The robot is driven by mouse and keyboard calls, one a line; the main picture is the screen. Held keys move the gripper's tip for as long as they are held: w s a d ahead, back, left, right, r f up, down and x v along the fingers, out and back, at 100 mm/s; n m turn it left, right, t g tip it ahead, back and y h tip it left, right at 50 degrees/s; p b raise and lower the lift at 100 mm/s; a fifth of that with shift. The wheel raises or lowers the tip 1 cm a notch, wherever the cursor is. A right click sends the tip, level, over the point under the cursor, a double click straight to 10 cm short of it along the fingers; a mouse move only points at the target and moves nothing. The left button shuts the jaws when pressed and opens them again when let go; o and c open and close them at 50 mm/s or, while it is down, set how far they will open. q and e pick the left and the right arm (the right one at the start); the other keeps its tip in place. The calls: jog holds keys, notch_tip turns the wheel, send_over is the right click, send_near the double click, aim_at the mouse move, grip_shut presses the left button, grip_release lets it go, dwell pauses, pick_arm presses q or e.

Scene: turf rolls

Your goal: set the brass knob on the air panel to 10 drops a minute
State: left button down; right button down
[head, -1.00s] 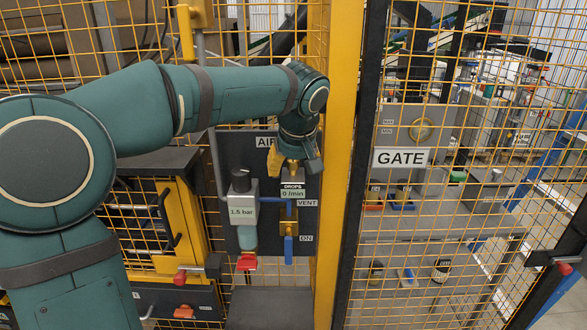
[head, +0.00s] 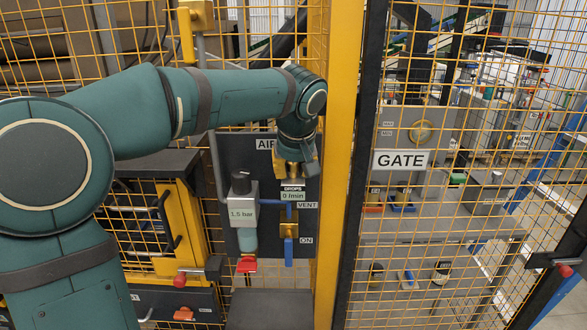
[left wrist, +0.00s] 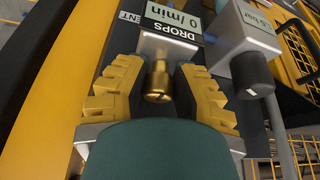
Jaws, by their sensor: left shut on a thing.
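My left gripper (head: 290,168) reaches the panel's upper right from above. In the left wrist view its yellow fingers stand on both sides of the knob, and it is shut on the knob. In the head view the gripper mostly hides the knob. My right gripper is in neither view.
Left of the knob is a regulator (head: 242,205) with a black cap, reading 1.5 bar. A yellow post (head: 337,120) stands close at the right, beside the mesh gate (head: 400,159).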

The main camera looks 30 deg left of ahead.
pick_arm(q)
jog(key=shift+f+m, duration=0.1)
jog(key=shift+m, duration=0.3)
jog(key=m+h+p, duration=0.1)
jog(key=m, duration=0.2)
jog(key=shift+s+t, duration=0.1)
jog(key=shift+t, duration=0.2)
jog(key=shift+a+m+h+p, duration=0.1)
jog(key=shift+m+h+p, duration=0.5)
jog(key=shift+m, duration=1.1)
jog(key=shift+f+m+h+p, duration=0.15)
jog(key=shift+m+h+p, duration=0.35)
jog(key=shift+m, duration=0.4)
dwell(0.6)
jog(key=c, duration=0.7)
grip_release()
jog(key=shift+c, duration=0.2)
jog(key=shift+r, duration=0.2)
jog(key=shift+a, duration=0.1)
